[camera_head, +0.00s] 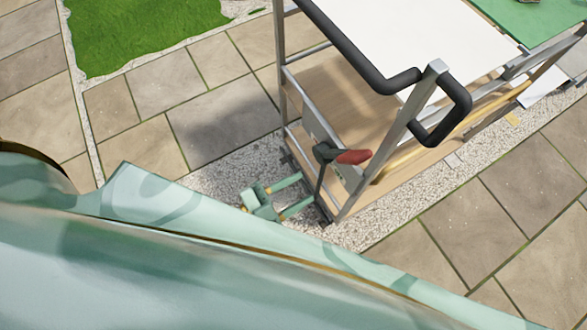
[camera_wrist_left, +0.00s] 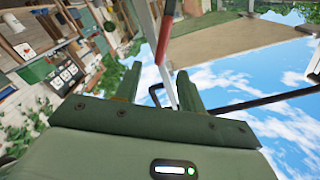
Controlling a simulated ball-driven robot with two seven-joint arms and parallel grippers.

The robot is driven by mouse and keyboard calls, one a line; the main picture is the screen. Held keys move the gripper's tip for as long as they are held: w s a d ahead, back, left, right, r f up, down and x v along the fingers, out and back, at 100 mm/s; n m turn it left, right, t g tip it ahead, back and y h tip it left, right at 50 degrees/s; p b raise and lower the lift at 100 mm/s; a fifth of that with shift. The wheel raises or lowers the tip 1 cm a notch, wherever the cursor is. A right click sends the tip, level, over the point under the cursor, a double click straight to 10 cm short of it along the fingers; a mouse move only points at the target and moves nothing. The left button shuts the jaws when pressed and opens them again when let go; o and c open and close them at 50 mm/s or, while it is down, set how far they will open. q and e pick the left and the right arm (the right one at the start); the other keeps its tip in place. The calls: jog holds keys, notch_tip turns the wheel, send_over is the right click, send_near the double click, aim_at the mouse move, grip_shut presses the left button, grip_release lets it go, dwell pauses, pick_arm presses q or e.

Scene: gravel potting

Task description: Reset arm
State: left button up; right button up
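My left gripper (camera_head: 302,190) is low beside the near end of the metal-framed cart (camera_head: 420,95). Its two green fingers are apart, with nothing held between them. In the left wrist view the open fingers (camera_wrist_left: 159,72) show at the bottom middle, with a metal post of the cart (camera_wrist_left: 163,45) beyond the gap. A tool with a red handle (camera_head: 353,157) is at the cart's near end, close to the fingertips; its red part also shows in the left wrist view (camera_wrist_left: 165,38). My right gripper is in neither view.
The cart has a white top (camera_head: 430,40), a wooden lower shelf (camera_head: 345,95) and a black push handle (camera_head: 445,115). It stands on a gravel strip (camera_head: 230,175) between stone slabs (camera_head: 500,220). A grass patch (camera_head: 135,30) is at the far left.

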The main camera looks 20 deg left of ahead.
pick_arm(q)
jog(key=shift+s+a, duration=0.1)
jog(key=shift+s, duration=0.1)
dwell(0.4)
jog(key=s+a+f+n+g+y, duration=0.2)
jog(key=s+a+f+y, duration=0.15)
jog(key=f, duration=0.45)
jog(key=s+a+f+n+g+y, duration=0.2)
jog(key=s+a+f+g, duration=0.15)
jog(key=f, duration=0.55)
jog(key=s+a+f+n+g+y, duration=0.1)
jog(key=s+a+f+n+y, duration=0.2)
jog(key=f, duration=0.5)
jog(key=s+a+f+n+g, duration=0.1)
jog(key=s+a+f+g, duration=0.1)
jog(key=s, duration=0.4)
jog(key=s+a+f+n+g+y, duration=0.1)
jog(key=s+a+f+g, duration=0.1)
jog(key=s+f, duration=0.3)
jog(key=s+a+f+n+g+y, duration=0.1)
jog(key=s+a+f+g, duration=0.1)
jog(key=s, duration=0.5)
jog(key=shift+a+f+g, duration=0.15)
jog(key=shift+f+g, duration=0.6)
jog(key=shift+s+y, duration=0.1)
jog(key=shift+y, duration=0.15)
jog(key=shift+c, duration=0.4)
